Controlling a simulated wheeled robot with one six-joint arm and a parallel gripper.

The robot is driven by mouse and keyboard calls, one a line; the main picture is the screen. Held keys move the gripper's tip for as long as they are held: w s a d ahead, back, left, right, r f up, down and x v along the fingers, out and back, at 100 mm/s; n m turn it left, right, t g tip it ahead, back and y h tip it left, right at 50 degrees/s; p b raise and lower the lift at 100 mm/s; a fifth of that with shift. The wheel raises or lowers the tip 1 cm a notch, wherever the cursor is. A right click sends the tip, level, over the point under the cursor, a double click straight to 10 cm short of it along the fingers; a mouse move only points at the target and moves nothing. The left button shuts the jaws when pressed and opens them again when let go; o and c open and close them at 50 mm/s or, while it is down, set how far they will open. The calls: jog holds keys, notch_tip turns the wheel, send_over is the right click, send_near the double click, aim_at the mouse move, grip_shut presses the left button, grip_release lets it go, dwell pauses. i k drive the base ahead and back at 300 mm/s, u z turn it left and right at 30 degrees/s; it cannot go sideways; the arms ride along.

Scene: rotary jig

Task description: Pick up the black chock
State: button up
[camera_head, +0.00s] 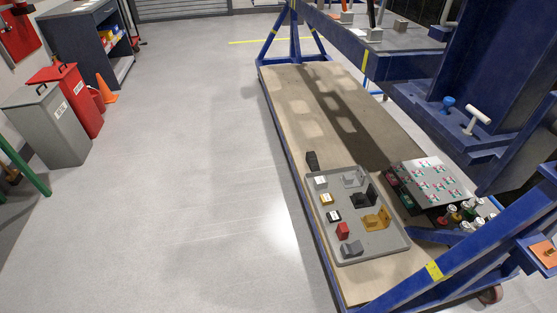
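A small black block (312,161), which looks like the black chock, stands on the wooden deck (290,115) just beyond the far left corner of the grey tray (400,245). Its exact shape is too small to tell. Inside the tray, a black bracket-like piece (364,199) sits on the right side, between a grey piece (353,178) and a yellow piece (377,219). My gripper is not in view.
Small labelled blocks, a red block (343,230) and a dark grey block (352,248) line the tray's left side. A panel (436,181) with small pieces stands right of it. Blue frame beams (440,262) cross the right.

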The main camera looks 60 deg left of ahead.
aim_at(311, 159)
jog(key=u, duration=2.25)
jog(key=i, duration=0.95)
jog(key=u, duration=0.65)
jog(key=i, duration=1.2)
jog(key=z, duration=0.7)
jog(key=i, duration=0.9)
jog(key=z, duration=0.5)
